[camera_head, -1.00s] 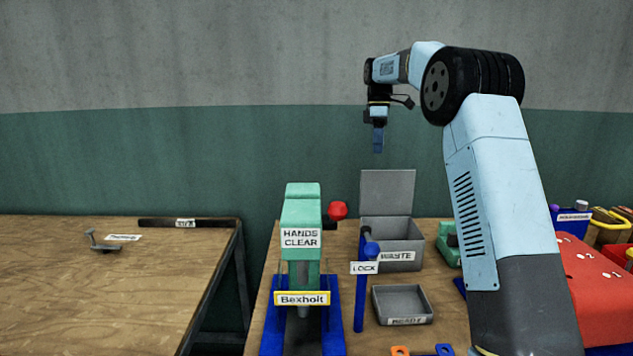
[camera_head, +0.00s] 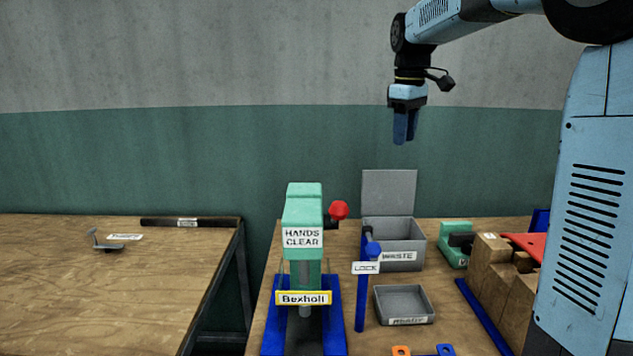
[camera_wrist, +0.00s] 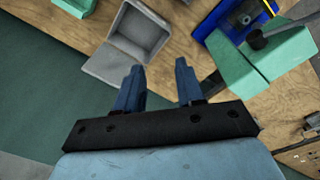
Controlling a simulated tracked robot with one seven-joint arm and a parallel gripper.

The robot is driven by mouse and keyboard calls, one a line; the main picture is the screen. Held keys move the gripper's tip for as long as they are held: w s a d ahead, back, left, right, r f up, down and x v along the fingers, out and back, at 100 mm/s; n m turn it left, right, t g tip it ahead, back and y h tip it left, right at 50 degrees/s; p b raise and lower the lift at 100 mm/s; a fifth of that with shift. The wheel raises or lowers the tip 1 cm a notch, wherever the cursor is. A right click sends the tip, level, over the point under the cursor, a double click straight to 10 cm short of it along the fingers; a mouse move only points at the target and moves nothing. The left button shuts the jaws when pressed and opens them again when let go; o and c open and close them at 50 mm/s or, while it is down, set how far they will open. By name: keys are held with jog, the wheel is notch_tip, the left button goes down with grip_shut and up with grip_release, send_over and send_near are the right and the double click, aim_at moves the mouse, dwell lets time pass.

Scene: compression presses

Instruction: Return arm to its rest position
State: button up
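My gripper (camera_head: 405,126) hangs in the air, fingers pointing down, above and behind the bench in the head view. It is well above the grey waste bin (camera_head: 403,256) and apart from everything. In the wrist view my gripper (camera_wrist: 157,88) shows two blue fingers with a clear gap and nothing between them. The waste bin's lid (camera_head: 388,192) stands raised. The waste bin also shows in the wrist view (camera_wrist: 103,66), beyond the fingers. My forearm fills the right side of the head view.
The green press (camera_head: 303,225) with a red knob (camera_head: 339,210) stands in the middle. A blue lock post (camera_head: 360,300), a grey tray (camera_head: 404,303) and brown blocks (camera_head: 491,272) are on the bench. A second wooden table (camera_head: 110,285) stands left, past a gap.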

jog(key=s+d+f+m+t, duration=0.1)
jog(key=s+f+m, duration=0.2)
jog(key=s, duration=0.7)
jog(key=s+d+f+m+t, duration=0.1)
jog(key=s+f+m+t, duration=0.1)
jog(key=s, duration=0.7)
jog(key=s+d+f+m+t, duration=0.1)
jog(key=s+f+m, duration=0.3)
jog(key=s, duration=0.6)
notch_tip(320, 180, down, 2)
jog(key=shift+s+f+t, duration=0.15)
jog(key=shift+s+t, duration=0.15)
jog(key=shift+t, duration=0.1)
